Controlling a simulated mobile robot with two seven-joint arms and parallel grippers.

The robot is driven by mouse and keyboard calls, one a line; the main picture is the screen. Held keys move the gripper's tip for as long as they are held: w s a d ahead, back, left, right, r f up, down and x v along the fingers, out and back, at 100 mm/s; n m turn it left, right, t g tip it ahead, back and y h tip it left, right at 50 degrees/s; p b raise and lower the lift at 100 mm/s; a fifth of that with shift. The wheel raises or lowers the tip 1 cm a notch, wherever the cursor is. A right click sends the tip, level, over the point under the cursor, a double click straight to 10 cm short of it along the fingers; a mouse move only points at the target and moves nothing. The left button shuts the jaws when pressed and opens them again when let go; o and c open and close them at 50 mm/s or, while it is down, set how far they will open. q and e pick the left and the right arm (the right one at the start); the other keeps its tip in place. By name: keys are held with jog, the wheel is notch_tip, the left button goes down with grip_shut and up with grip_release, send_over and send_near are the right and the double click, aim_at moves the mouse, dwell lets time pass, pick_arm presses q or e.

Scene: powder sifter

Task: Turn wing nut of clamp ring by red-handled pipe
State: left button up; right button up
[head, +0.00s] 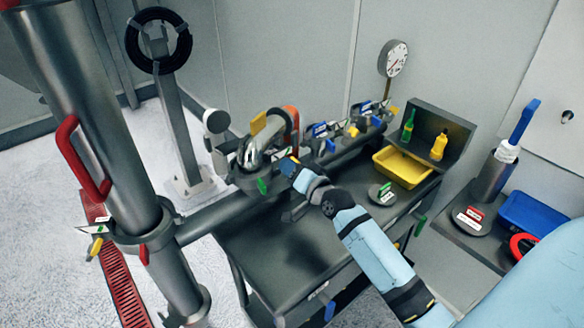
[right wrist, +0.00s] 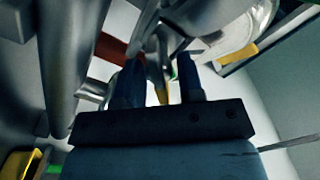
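The thick grey pipe (head: 110,130) with a red handle (head: 75,158) stands at the left of the head view. A grey clamp ring (head: 150,236) goes around it low down, with a yellow-tipped piece (head: 95,246), possibly its wing nut, on its left side. My right gripper (head: 289,167) is well to the right of that pipe, close beside another ring-shaped fitting (head: 245,178). In the right wrist view its two dark fingers (right wrist: 160,85) are apart. A narrow yellow piece (right wrist: 157,86) shows between or behind them; I cannot tell whether they touch it. My left gripper is not in view.
A horizontal pipe (head: 215,215) runs from the red-handled pipe to fittings above the dark table (head: 270,255). A yellow tray (head: 405,167), bottles and a pressure gauge (head: 393,58) stand to the right. A post with a black ring (head: 158,40) stands behind. Floor at left is open.

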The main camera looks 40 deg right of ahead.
grip_shut()
